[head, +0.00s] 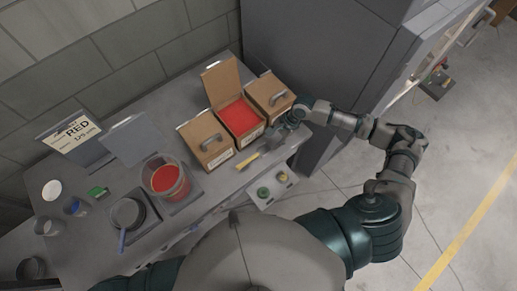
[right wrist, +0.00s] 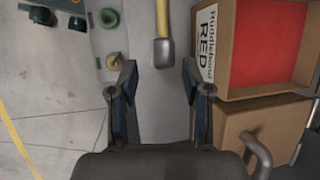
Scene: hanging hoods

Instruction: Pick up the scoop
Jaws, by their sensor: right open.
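The scoop (head: 247,161) lies on the grey counter in front of the boxes, with its yellow handle showing in the head view. In the right wrist view the yellow handle and the grey metal head of the scoop (right wrist: 162,50) show, the head toward my gripper. My right gripper (head: 283,132) is over the counter's right end, beside the scoop. In the right wrist view my right gripper (right wrist: 160,72) is open and empty, its fingers apart on either side of the line of the scoop, whose head appears just beyond the fingertips. My left gripper does not show.
An open box of red powder (head: 239,115) stands between two closed boxes with handles, a left one (head: 207,138) and a right one (head: 269,94). A panel with green and yellow knobs (head: 272,190) is at the front edge. A red-filled container (head: 167,180) and a pan (head: 128,213) stand left.

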